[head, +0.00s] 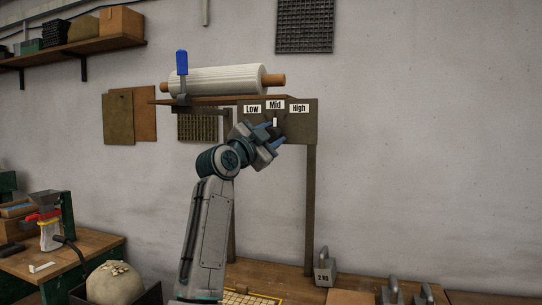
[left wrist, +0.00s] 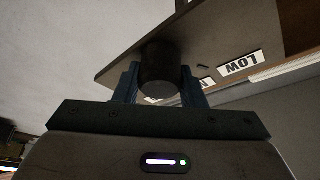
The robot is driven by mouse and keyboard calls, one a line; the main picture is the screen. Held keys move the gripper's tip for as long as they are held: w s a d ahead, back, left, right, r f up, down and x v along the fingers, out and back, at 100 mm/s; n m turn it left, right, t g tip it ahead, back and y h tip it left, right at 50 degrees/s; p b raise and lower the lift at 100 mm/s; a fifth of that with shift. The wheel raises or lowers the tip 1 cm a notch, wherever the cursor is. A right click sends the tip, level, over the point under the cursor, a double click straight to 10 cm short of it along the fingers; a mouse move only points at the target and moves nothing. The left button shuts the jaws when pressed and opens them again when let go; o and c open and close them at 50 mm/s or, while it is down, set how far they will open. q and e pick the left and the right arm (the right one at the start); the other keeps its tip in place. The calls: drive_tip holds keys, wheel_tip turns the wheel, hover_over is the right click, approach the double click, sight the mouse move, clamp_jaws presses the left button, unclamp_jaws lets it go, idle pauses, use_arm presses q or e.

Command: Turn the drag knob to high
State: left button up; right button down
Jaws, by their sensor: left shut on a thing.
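The drag knob (left wrist: 160,68) is a dark round cylinder on a brown panel (head: 306,128), seen close up in the left wrist view. The panel carries the labels Low (head: 252,109), Mid (head: 275,104) and High (head: 299,108). A white pointer mark (head: 275,122) stands upright below Mid. My left gripper (head: 273,136) is at the panel, and its two fingers (left wrist: 159,88) sit on either side of the knob, shut on it. In the head view the gripper hides part of the knob. My right gripper is not in view.
A white roll (head: 215,79) lies above the panel, with a blue-handled lever (head: 182,63) at its left end. A post (head: 310,210) stands below the panel. A weight marked 2 KG (head: 325,270) stands on the bench. The wall to the right is clear.

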use_arm(q)
drive_tip(key=shift+f+m+b, duration=0.25)
drive_tip(key=shift+m+b, duration=0.1)
drive_tip(key=shift+m, duration=0.35)
drive_tip(key=shift+r+m+g+b, duration=0.1)
drive_tip(key=shift+m+g+b, duration=0.45)
drive_tip(key=shift+m, duration=0.45)
drive_tip(key=shift+m+g+b, duration=0.3)
drive_tip(key=shift+m+g, duration=0.35)
drive_tip(key=shift+m, duration=0.75)
drive_tip(key=shift+r, duration=0.1)
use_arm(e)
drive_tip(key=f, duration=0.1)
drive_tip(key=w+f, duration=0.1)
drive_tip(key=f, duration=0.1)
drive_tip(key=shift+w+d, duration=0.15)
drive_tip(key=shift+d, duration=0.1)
use_arm(q)
drive_tip(key=shift+m, duration=0.3)
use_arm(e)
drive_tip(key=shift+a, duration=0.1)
use_arm(q)
drive_tip(key=o, duration=1)
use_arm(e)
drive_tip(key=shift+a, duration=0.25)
